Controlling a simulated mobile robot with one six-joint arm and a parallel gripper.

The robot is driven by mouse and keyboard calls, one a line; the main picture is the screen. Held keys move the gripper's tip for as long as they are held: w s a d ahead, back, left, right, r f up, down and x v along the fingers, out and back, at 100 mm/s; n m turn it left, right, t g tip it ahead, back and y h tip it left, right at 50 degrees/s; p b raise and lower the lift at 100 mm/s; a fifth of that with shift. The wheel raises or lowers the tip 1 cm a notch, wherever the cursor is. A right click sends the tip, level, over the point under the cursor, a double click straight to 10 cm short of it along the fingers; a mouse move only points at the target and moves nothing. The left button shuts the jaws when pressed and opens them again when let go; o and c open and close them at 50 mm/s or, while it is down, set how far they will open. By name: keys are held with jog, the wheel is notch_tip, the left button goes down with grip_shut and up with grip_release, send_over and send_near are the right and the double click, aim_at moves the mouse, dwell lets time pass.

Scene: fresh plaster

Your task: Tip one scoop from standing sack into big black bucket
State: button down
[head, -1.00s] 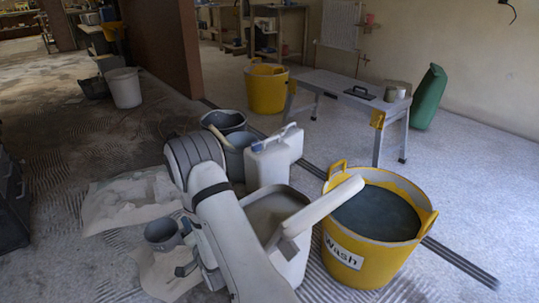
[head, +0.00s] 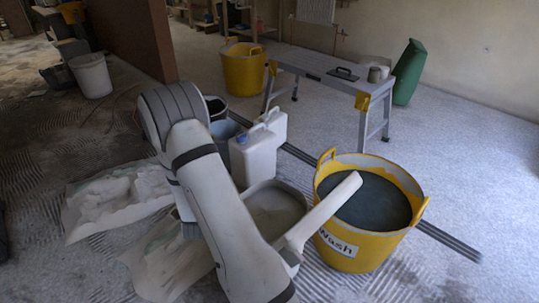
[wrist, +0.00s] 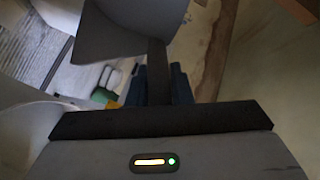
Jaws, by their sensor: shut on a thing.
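In the wrist view my gripper (wrist: 161,82) is shut on the dark handle of a grey scoop (wrist: 120,32). The scoop's bowl is at the top of that view, and its contents cannot be made out. In the head view my arm hides the gripper and most or all of the scoop. A pale, crumpled sack (head: 150,268) shows left of my arm, partly hidden; whether it stands cannot be told. Another pale sack (head: 105,205) lies on the floor with whitish material on it. A dark bucket (head: 215,104) stands behind my arm, partly hidden.
A blue-grey bucket (head: 223,132) and a white canister (head: 254,158) stand behind my arm. A pale tub (head: 296,190) and a yellow "Wash" tub (head: 345,250) stand to the right. A work platform (head: 310,63) is farther back.

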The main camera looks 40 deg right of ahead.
jog(key=s+d+r+m+g+h+p, duration=0.25)
jog(key=s+d+r+m+g, duration=0.3)
jog(key=s+g, duration=0.3)
jog(key=s+d+r+m+g+h+p, duration=0.2)
jog(key=s+d+r+m+g+p, duration=0.15)
jog(key=s+d+g, duration=0.45)
notch_tip(320, 180, down, 18)
jog(key=a+b, duration=0.1)
jog(key=b, duration=1.3)
jog(key=shift+s+r+m, duration=0.15)
jog(key=shift+s+m, duration=0.15)
jog(key=shift+s, duration=0.15)
jog(key=shift+f+b, duration=0.3)
jog(key=shift+b, duration=0.05)
jog(key=shift+r, duration=0.15)
notch_tip(320, 180, up, 23)
jog(key=p, duration=1.8)
jog(key=shift+f+p, duration=0.2)
jog(key=shift+p, duration=0.1)
